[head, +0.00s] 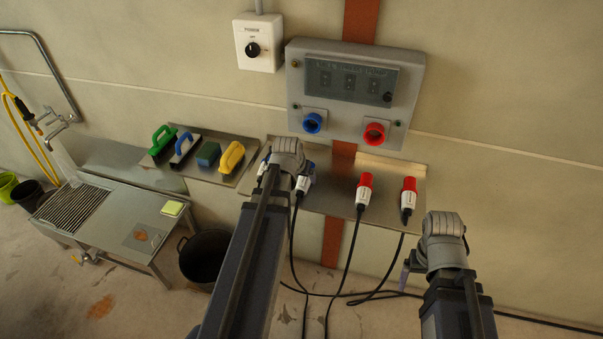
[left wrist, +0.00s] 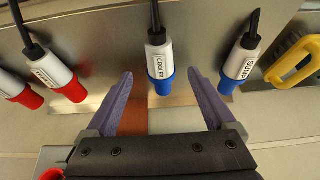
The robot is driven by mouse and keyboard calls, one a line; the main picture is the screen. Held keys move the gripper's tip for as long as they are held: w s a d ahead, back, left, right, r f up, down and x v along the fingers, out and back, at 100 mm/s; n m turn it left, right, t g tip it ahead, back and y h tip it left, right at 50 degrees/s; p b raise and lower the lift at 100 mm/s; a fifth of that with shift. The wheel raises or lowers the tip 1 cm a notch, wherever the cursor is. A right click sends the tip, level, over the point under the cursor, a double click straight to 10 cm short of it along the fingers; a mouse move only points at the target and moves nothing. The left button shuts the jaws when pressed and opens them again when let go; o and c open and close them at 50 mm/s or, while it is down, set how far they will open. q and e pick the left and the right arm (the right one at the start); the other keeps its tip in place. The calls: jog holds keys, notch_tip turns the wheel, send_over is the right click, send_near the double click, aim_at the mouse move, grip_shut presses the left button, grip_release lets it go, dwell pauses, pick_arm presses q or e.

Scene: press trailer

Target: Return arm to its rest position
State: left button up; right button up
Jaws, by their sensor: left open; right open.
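My left gripper (left wrist: 165,100) is open and empty in the left wrist view, with one purple finger on each side. The blue-tipped plug labelled COOLER (left wrist: 159,62) points toward the gap between the fingertips, and no finger grips it. A second blue-tipped plug, SOUND (left wrist: 238,66), lies beyond the right finger. In the head view my left wrist covers most of the left gripper and part of the blue plugs (head: 304,185). My right gripper (head: 407,269) is open at the lower right, mostly hidden by its wrist, below the shelf and away from the plugs.
The wall panel (head: 300,55) has an empty blue socket (head: 312,122) and red socket (head: 375,132). Brushes, a black bucket (head: 206,257) and floor cables lie around.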

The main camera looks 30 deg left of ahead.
aim_at(303, 181)
dwell(0.4)
pick_arm(q)
jog(key=b+x, duration=0.7)
jog(key=shift+a+f, duration=0.1)
jog(key=shift+f, duration=0.15)
jog(key=shift+w, duration=0.25)
jog(key=shift+s+r+p, duration=0.1)
jog(key=shift+r+p, duration=0.4)
jog(key=shift+r, duration=0.05)
jog(key=shift+f, duration=0.15)
